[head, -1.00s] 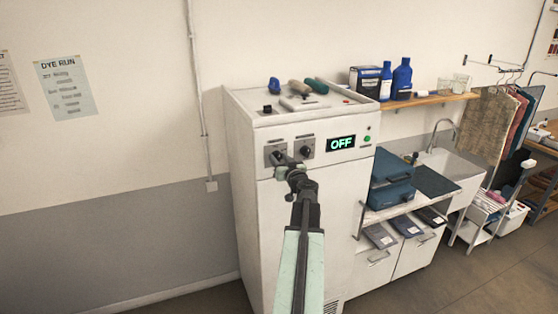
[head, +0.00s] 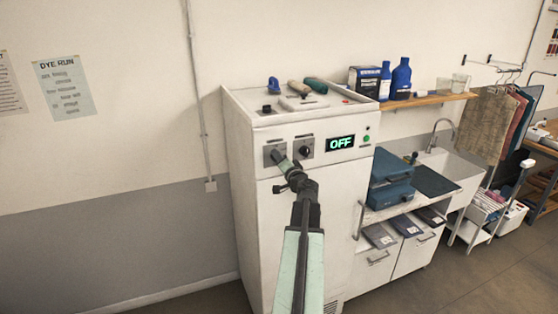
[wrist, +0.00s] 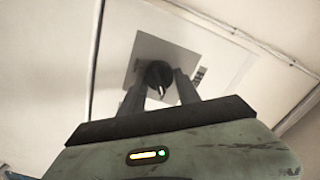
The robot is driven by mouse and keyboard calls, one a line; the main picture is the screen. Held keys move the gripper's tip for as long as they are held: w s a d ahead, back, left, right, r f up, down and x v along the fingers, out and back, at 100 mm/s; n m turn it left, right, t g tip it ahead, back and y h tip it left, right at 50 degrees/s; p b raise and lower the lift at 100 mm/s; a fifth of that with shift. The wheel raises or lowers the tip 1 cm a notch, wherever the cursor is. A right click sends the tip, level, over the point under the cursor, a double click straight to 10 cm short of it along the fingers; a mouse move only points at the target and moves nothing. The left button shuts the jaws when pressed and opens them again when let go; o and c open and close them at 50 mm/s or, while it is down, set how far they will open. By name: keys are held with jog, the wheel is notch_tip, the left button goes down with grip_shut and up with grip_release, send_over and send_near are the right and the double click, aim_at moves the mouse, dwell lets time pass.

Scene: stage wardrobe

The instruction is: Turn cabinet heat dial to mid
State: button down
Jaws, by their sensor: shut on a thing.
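The white cabinet (head: 268,220) has two black dials on grey plates on its upper front. My gripper (head: 279,158) is at the left dial's plate (head: 268,162) and mostly covers that dial. In the wrist view the black left dial (wrist: 157,76) shows between the two fingers of my gripper (wrist: 160,88), which are shut on it. A pale mark shows on the dial's lower edge. The right dial (head: 306,148) stands free. The display (head: 341,143) reads OFF in green. The labels above the dials are too small to read.
Tools with dark and tan handles (head: 300,88) lie on the cabinet top. A green button (head: 367,138) is right of the display. A blue case (head: 391,180) stands on the side shelf, and a sink (head: 450,160) is beyond.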

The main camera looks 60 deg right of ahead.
jog(key=m, duration=1.2)
jog(key=shift+f, duration=0.15)
jog(key=shift+m, duration=0.4)
jog(key=c, duration=0.9)
grip_release()
jog(key=shift+w, duration=0.15)
jog(key=v, duration=0.8)
